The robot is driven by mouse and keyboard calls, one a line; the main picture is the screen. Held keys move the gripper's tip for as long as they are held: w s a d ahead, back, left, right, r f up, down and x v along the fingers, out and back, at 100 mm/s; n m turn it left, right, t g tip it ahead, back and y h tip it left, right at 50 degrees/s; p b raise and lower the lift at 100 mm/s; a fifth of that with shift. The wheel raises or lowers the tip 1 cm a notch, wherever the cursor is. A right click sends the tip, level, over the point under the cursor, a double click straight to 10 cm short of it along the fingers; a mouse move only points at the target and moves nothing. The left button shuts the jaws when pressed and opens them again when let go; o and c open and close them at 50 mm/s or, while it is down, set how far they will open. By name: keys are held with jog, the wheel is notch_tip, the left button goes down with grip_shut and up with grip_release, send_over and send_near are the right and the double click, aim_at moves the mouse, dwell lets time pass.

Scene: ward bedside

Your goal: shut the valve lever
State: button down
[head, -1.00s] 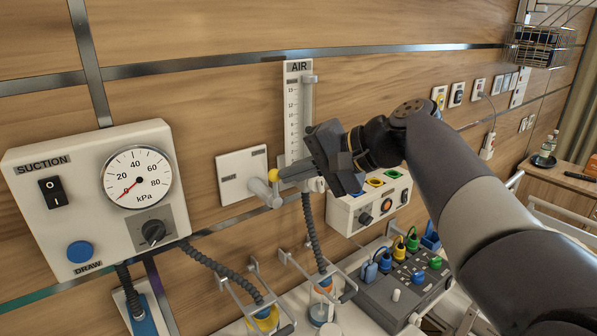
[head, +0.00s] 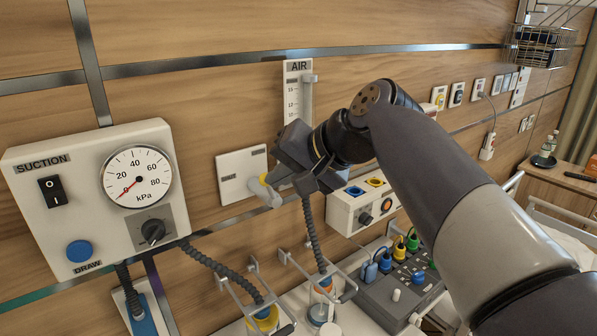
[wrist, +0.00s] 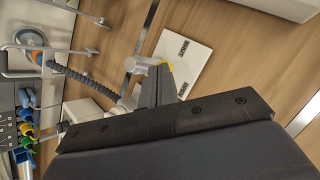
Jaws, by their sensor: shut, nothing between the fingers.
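The valve lever (head: 264,191) is a grey handle with a yellow end, in front of a white wall plate (head: 238,166) with two dark labels. In the wrist view the lever (wrist: 138,63) stands left of the plate (wrist: 187,62), with its yellow end at the fingertips. My gripper (head: 270,180) is shut and empty, its tips right beside the yellow end and partly covering it in the head view. The gripper (wrist: 163,72) shows its closed fingers against or very near the lever; I cannot tell if they touch.
The AIR flowmeter (head: 291,90) stands behind my arm, its lower part hidden. A suction unit (head: 70,220) with a gauge hangs at left. A white socket box (head: 345,212), a dark hose (head: 311,235) and a grey device (head: 385,300) lie below right.

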jog(key=s+a+f+n+t+h+b, duration=0.3)
jog(key=a+f+n+t+h+b, duration=0.1)
jog(key=n+h+b, duration=0.1)
jog(key=shift+a+t+h+b, duration=0.3)
jog(key=shift+h+b, duration=0.1)
jog(key=shift+h, duration=0.3)
dwell(0.4)
jog(key=shift+d+f, duration=0.1)
jog(key=shift+d, duration=0.1)
jog(key=shift+w+d+f, duration=0.2)
jog(key=shift+d+f, duration=0.05)
jog(key=shift+d, duration=0.15)
jog(key=v, duration=1.1)
jog(key=shift+b, duration=0.45)
